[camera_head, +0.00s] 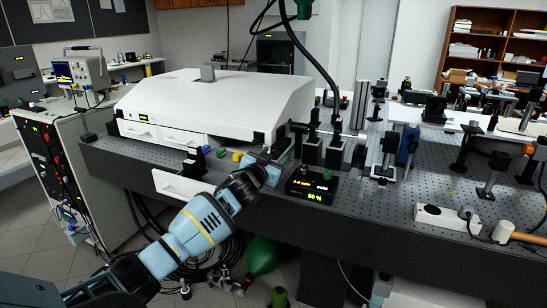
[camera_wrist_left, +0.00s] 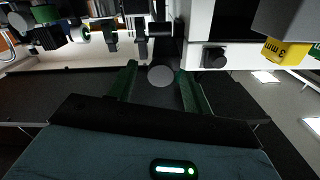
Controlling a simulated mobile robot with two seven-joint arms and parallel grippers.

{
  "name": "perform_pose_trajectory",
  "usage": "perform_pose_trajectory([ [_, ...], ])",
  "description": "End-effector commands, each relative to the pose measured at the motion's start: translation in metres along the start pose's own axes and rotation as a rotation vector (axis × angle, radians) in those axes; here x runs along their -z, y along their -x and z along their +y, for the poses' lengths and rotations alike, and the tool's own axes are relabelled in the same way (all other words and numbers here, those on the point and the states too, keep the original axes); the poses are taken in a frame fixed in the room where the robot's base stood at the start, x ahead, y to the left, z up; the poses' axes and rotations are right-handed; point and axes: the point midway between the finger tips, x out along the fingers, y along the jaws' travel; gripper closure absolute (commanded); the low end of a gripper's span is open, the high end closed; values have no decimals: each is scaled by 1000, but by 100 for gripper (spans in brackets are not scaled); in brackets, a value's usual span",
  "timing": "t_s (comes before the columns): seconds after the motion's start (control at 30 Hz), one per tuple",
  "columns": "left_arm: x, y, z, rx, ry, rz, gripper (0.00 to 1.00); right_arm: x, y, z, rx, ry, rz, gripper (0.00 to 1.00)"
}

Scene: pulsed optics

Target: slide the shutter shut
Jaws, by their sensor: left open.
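My left gripper (camera_head: 283,154) reaches over the front edge of the optical table, by the front right corner of the white laser housing (camera_head: 215,98). In the left wrist view its two green fingers (camera_wrist_left: 157,88) stand apart, with nothing clearly held between them. A round grey disc (camera_wrist_left: 160,75) shows between the fingertips; I cannot tell whether they touch it. A small black block with a round face (camera_wrist_left: 214,57) sits on a white surface to the right of the fingers. I cannot tell for sure which part is the shutter. My right gripper is not in view.
Black optic posts (camera_head: 334,150) stand close to the right of the gripper. A black display box (camera_head: 311,186) with yellow digits lies just in front of them. Small yellow (camera_head: 237,156) and green pieces lie to the left. A power strip (camera_head: 445,220) lies near the right front edge.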

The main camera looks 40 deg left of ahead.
Motion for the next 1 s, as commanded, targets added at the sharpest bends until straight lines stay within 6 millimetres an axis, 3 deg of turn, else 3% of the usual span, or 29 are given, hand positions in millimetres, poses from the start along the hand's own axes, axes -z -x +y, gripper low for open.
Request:
perform_pose_trajectory([
  [0.4, 0, -5, 0, 0, 0, 0, 51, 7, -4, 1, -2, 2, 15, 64],
  [0.77, 0, -4, 0, 0, 0, 0, 98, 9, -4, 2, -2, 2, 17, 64],
  [1.0, 0, -7, 0, 0, 1, 0, 100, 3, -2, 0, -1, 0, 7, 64],
])
